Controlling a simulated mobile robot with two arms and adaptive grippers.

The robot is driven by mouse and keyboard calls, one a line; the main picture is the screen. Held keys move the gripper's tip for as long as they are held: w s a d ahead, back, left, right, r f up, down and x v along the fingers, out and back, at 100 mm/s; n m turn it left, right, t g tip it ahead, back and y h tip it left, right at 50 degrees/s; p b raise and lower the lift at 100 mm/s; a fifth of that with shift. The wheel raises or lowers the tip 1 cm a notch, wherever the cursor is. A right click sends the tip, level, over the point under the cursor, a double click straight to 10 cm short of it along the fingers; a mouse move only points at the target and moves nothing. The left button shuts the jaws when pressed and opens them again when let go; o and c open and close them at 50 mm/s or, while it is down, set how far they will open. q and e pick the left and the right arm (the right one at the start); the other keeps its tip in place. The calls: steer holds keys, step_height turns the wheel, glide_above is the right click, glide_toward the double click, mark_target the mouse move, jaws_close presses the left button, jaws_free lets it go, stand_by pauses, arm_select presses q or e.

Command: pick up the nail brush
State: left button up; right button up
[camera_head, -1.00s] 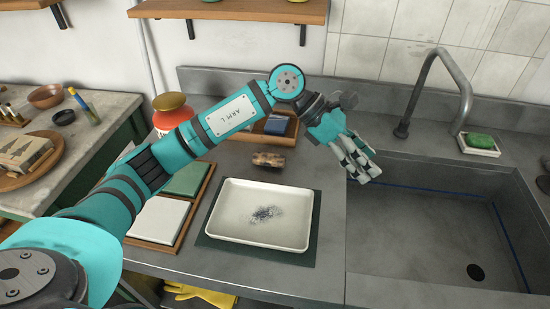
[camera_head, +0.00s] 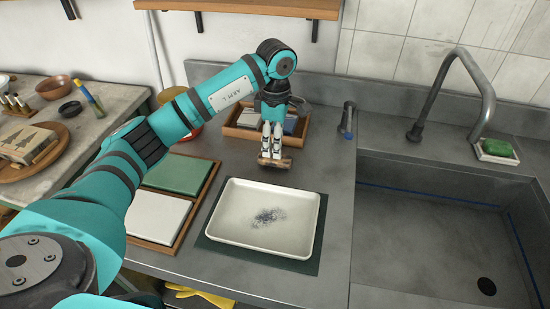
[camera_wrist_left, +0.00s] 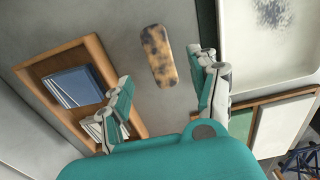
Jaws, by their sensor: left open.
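The nail brush appears to be the short brown block with dark mottling (camera_head: 275,164) on the grey counter, just behind the white tray. In the left wrist view the brush (camera_wrist_left: 158,55) lies flat, its long side roughly upright in the picture, between the spread fingers. My left gripper (camera_head: 271,150) points down over the brush and hides part of it. It is open and empty in the left wrist view (camera_wrist_left: 166,75), with the brush ahead of the fingertips, apparently untouched. My right gripper is in neither view.
The white tray (camera_head: 230,238) with dark specks lies on a green mat in front of the brush. A wooden box (camera_head: 232,131) with blue items stands close behind.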

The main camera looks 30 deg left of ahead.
mark_target(275, 162)
arm_select(q)
steer(key=shift+f, duration=0.75)
step_height(275, 162, down, 4)
steer(key=shift+s+f+p, duration=0.1)
steer(key=shift+s+p, duration=0.05)
steer(key=shift+p, duration=0.8)
steer(key=shift+f, duration=0.55)
jaws_close()
